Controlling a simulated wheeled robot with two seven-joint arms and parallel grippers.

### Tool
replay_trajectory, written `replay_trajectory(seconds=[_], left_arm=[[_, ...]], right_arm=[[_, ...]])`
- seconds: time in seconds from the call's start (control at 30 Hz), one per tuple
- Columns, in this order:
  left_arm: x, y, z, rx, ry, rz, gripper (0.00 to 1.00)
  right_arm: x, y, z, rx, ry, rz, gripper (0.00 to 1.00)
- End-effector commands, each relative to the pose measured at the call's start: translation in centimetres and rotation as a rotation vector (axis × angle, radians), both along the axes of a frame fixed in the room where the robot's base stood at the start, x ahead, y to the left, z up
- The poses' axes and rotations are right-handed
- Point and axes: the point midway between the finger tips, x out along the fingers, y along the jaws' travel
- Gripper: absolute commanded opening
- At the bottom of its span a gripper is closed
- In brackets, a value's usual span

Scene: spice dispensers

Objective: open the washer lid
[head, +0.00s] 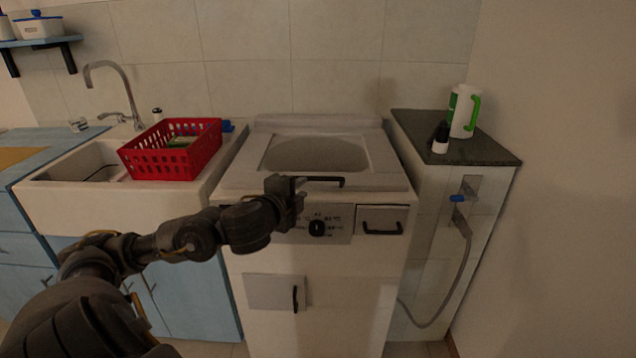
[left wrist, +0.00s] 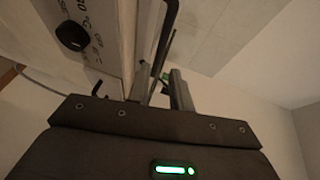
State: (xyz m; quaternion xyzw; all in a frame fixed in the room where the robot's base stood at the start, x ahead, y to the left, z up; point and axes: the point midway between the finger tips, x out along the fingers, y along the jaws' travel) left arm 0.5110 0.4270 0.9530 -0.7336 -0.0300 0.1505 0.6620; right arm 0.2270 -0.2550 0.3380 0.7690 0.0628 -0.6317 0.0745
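The white washer (head: 315,255) stands in the middle of the head view. Its lid (head: 386,172), with a grey window, lies shut on top. A dark bar handle (head: 328,180) runs along the lid's front edge; a dark bar, apparently this handle, shows in the left wrist view (left wrist: 168,30). My left gripper (head: 297,184) is at the handle's left end. In the left wrist view its two fingers (left wrist: 163,90) stand apart, with the bar's end close to the gap between them. I cannot tell whether they touch it. My right gripper is not in view.
A control panel with a black knob (head: 317,228) and a drawer (head: 382,220) are on the washer's front. A sink with a red basket (head: 172,150) stands left. A dark-topped counter (head: 410,128) with a white-green jug (head: 462,112) and small bottle (head: 440,140) stands right.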

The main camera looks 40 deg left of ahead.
Motion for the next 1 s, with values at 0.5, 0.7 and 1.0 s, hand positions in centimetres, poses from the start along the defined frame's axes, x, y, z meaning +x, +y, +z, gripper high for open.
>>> replay_trajectory(seconds=[0.5,0.7,1.0], left_arm=[[6.5,1.7,-1.2,-0.006,-0.003,0.002,0.22],[9.2,2.4,-1.8,-0.005,0.0,0.002,0.22],[10.3,2.6,-2.0,-0.003,0.0,-0.001,0.22]], right_arm=[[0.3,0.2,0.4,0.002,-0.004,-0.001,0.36],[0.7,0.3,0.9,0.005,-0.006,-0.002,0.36],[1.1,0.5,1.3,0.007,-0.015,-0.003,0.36]])
